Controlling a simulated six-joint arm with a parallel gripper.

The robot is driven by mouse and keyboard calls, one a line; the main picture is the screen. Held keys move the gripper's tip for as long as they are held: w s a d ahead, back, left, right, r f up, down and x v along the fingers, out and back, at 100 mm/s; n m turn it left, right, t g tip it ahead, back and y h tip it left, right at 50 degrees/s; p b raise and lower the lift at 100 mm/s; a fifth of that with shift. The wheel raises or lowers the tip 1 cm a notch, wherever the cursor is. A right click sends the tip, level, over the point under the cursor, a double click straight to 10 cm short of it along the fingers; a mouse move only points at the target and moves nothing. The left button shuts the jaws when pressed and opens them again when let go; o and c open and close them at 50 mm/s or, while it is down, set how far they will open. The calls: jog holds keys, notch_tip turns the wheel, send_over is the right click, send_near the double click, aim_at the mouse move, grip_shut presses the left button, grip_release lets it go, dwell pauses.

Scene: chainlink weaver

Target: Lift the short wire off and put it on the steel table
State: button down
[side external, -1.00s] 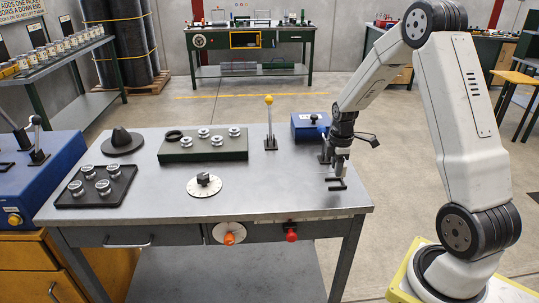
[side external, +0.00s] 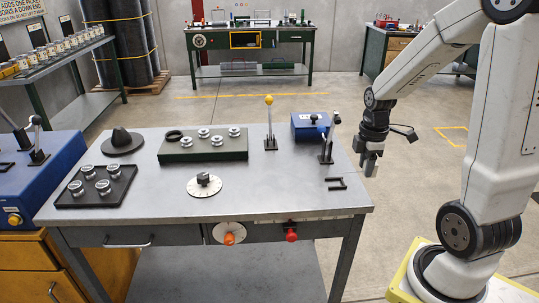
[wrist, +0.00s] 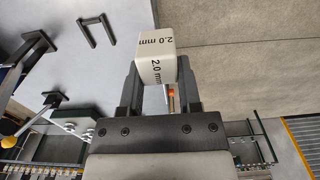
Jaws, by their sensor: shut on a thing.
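My gripper (side external: 371,160) hangs beyond the right edge of the steel table (side external: 270,195), pointing down. In the wrist view my gripper (wrist: 158,75) is shut on a white block (wrist: 157,58) marked "2.0 mm", with a finger on each side. A dark U-shaped piece (side external: 336,184) lies on the table near its right edge, apart from my gripper. It also shows in the wrist view (wrist: 97,30). I cannot make out a piece that is clearly a short wire.
A black lever (side external: 327,145) and a blue box (side external: 308,125) stand near the table's right side. A yellow-knobbed lever (side external: 270,120), a green block with rollers (side external: 203,148), a dial (side external: 204,186) and a black tray (side external: 97,187) stand further left. The table's front right is mostly bare.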

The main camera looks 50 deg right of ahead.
jog(key=shift+s+a+r, duration=0.3)
jog(key=shift+s, duration=0.3)
dwell(0.3)
jog(key=w+a, duration=0.3)
jog(key=w, duration=0.5)
jog(key=w+a, duration=0.4)
jog(key=w, duration=0.5)
jog(key=shift+w+a+r, duration=0.15)
jog(key=shift+w, duration=0.15)
jog(key=shift+w, duration=0.1)
